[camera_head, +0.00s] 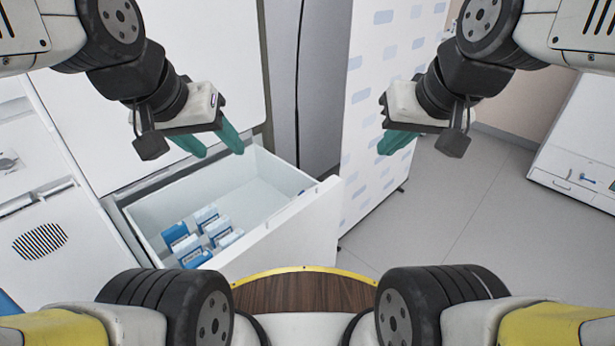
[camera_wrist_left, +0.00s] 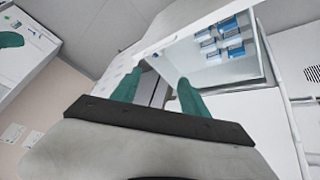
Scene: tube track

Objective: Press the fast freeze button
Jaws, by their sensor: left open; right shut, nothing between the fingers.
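No fast freeze button can be made out in either view. A tall white cabinet (camera_head: 160,50) stands at the left, with its white drawer (camera_head: 295,232) pulled open below. My left gripper (camera_head: 221,150) is open and empty, with its green fingers over the back part of the drawer. In the left wrist view its fingers (camera_wrist_left: 158,82) are apart with nothing between them, and the drawer is beyond. My right gripper (camera_head: 396,142) is shut and empty, to the right of the drawer, in front of the patterned white panel.
Several blue and white boxes (camera_head: 200,235) lie in the drawer's left part. A patterned white panel (camera_head: 380,95) stands behind it. A white cabinet with a dark round grille (camera_head: 25,215) is at the left edge. Grey floor (camera_head: 440,205) is free at the right.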

